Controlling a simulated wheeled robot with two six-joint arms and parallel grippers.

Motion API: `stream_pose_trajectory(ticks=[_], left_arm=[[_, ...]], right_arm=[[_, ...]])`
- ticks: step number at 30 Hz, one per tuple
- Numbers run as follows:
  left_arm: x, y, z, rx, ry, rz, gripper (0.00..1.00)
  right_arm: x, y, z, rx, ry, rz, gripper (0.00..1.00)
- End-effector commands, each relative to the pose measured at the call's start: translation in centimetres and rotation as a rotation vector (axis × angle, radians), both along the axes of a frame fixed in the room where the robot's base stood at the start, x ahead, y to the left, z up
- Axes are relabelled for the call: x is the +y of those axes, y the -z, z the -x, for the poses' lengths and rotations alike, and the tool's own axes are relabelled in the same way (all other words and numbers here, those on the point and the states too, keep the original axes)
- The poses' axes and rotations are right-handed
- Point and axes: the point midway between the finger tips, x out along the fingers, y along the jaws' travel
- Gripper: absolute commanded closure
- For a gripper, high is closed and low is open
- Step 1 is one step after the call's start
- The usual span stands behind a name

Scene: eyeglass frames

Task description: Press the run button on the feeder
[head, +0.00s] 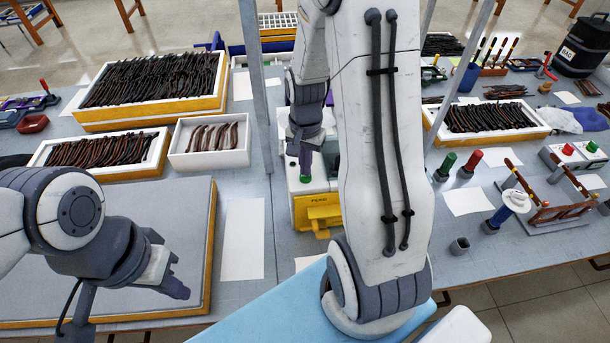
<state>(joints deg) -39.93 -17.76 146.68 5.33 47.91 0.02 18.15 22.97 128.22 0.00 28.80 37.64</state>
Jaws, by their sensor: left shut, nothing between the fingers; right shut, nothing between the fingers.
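The feeder (318,212) is a white box with a yellow front marked with small lettering, on the table at the middle. A green button (305,179) shows on its top at the left. My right gripper (305,170) is shut and empty and points down just above or at the green button; I cannot tell whether they touch. My large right arm link hides the feeder's right side. My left gripper (177,290) is shut and empty, low over the grey mat (120,210) at the left.
Trays of dark eyeglass parts (205,102) stand at the back left. A white tray (245,152) with several brown pieces sits left of the feeder. At the right are green-topped (447,162) and red-topped (472,162) posts and a wooden rack (553,212). White paper (243,240) lies flat.

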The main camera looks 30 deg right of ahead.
Motion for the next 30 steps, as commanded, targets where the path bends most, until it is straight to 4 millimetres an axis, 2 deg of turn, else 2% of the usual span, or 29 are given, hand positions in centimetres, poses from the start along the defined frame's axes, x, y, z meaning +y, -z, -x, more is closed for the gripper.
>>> stream_pose_trajectory(ticks=[30], left_arm=[[0.00, 0.44, 0.00, 0.000, 0.000, 0.000, 1.00]], right_arm=[[0.01, 0.73, 0.02, 0.001, 0.000, -0.001, 1.00]])
